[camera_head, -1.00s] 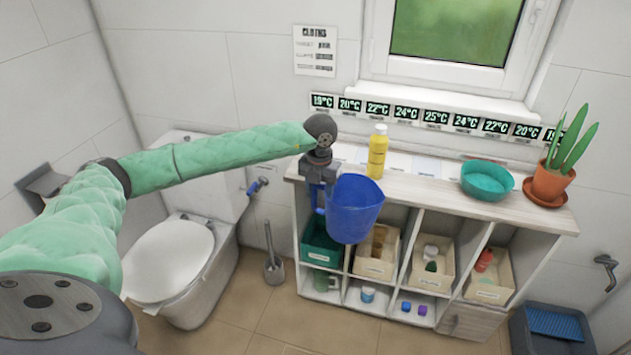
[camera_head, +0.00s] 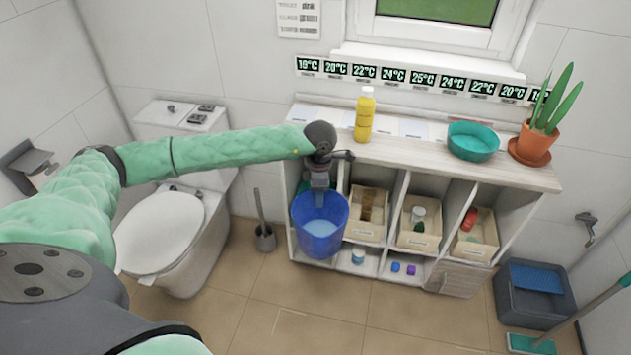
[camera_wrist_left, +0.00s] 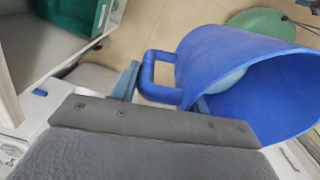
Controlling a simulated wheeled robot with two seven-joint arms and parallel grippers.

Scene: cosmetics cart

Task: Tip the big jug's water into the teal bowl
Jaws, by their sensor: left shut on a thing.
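The big blue jug (camera_head: 322,243) hangs in front of the left end of the cart, with pale water (camera_head: 320,228) showing inside it. My left gripper (camera_head: 319,192) is shut on the jug's handle, which shows in the left wrist view (camera_wrist_left: 150,78). The jug is close to upright in the head view and below the cart's top. The teal bowl (camera_head: 473,146) stands on the right part of the cart top, apart from the jug; its inside looks empty. My right gripper is not in view.
A yellow bottle (camera_head: 364,115) stands on the cart top (camera_head: 420,158) between the jug and the bowl. A potted plant (camera_head: 536,142) stands right of the bowl. Bins fill the shelves below. A toilet (camera_head: 160,235) and brush (camera_head: 264,236) are at left.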

